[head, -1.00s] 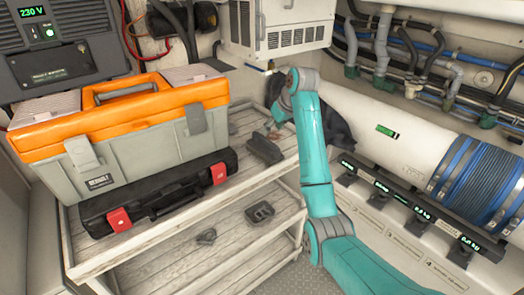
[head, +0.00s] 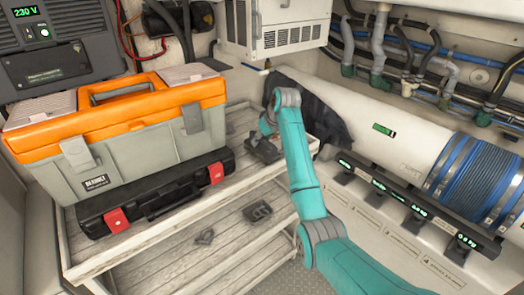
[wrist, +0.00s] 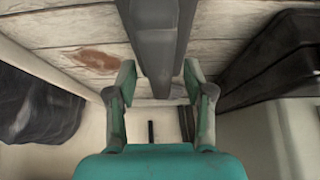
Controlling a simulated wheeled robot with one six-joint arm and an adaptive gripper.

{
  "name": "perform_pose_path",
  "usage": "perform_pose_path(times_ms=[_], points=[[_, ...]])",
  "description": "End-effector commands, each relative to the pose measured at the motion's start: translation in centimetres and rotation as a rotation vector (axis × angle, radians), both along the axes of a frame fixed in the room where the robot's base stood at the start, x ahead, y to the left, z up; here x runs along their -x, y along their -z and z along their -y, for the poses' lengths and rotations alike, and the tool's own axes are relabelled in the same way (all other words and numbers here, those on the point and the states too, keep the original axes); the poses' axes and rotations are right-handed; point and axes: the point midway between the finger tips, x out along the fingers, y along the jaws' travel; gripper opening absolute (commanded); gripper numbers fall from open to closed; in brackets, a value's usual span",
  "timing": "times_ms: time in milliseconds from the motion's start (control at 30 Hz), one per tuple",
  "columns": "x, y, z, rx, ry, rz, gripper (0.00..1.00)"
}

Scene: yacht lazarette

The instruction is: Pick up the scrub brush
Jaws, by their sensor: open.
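A dark grey item, which I take to be the scrub brush (head: 263,152), lies on the top wooden shelf, right of the black case. In the wrist view, the long dark grey body of the brush (wrist: 158,38) runs from the top edge down between my fingertips. My gripper (wrist: 161,80) is open, with one finger on each side of the near end of the brush. I see gaps beside it and cannot tell whether either finger touches. In the head view, my gripper (head: 267,125) is just above and behind the brush, partly hidden by my wrist.
An orange-and-grey toolbox (head: 130,150) and a black case with red latches (head: 160,190) fill the shelf's left. A dark item (head: 258,211) and a small grey one (head: 204,237) lie on the lower shelf. A black bag (head: 318,110) hangs behind my arm.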

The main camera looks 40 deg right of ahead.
Motion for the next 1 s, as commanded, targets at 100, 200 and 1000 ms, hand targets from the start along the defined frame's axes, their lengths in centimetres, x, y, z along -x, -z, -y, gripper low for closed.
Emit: perform_pose_path(times_ms=[100,200,1000], points=[[0.01,-0.02,0.0,0.0,0.0,0.0,0.52],[0.01,0.02,-0.01,0.0,0.0,0.0,0.52],[0.02,0.47,-0.01,0.0,0.0,0.0,0.22]])
